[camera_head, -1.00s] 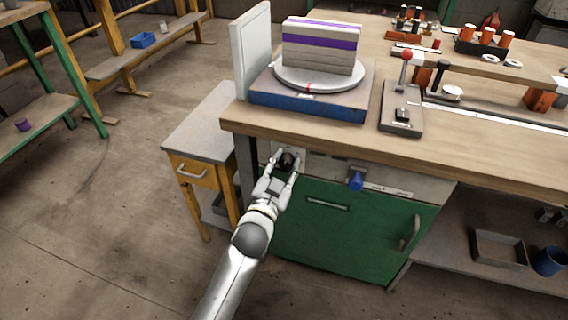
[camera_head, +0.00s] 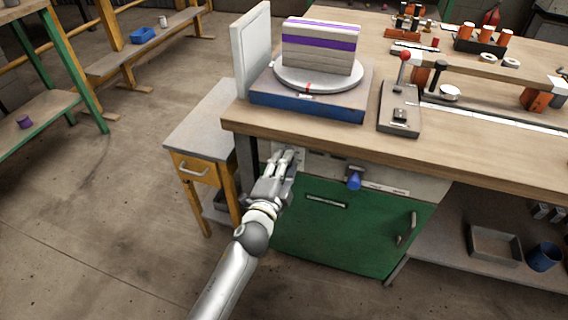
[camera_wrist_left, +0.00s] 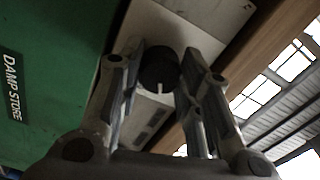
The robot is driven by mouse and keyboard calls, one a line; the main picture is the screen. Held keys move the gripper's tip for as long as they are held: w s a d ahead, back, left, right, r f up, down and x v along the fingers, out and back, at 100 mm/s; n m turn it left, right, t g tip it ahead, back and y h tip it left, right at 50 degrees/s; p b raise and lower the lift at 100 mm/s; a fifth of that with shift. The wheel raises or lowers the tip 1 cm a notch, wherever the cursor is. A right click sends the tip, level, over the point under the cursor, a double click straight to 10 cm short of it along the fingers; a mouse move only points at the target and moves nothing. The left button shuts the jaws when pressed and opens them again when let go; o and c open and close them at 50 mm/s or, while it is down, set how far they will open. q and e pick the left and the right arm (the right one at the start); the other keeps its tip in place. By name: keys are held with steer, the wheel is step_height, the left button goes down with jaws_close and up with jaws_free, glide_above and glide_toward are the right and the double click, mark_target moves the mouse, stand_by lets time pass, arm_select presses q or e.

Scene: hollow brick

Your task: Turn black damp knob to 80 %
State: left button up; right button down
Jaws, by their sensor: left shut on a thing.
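The black damp knob (camera_wrist_left: 158,68) sits on a pale panel between the two fingers of my left gripper in the left wrist view, with a white mark on its rim. My left gripper (camera_wrist_left: 160,80) is shut on the knob, and the view is strongly rolled. In the head view my left gripper (camera_head: 283,160) reaches the panel below the table's front edge, and its fingers hide the knob there. A green door with the label "DAMP STORE" (camera_wrist_left: 13,87) is at the left of the wrist view. My right gripper is not in view.
The green cabinet door (camera_head: 330,240) is below the panel. A blue handle (camera_head: 354,180) sticks out to the right of my gripper. The wooden tabletop (camera_head: 300,133) overhangs above, and a small drawer table (camera_head: 200,130) stands at the left.

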arm_select(q)
steer(key=shift+f+m, duration=0.1)
steer(key=shift+m, duration=3.5)
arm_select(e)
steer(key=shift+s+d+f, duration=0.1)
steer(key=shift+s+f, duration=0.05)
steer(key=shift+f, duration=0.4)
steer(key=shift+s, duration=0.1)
arm_select(q)
steer(key=o, duration=1)
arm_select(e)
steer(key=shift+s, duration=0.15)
arm_select(q)
steer(key=shift+o, duration=0.2)
steer(key=shift+s, duration=0.1)
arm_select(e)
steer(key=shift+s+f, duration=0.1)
arm_select(q)
steer(key=v, duration=1.2)
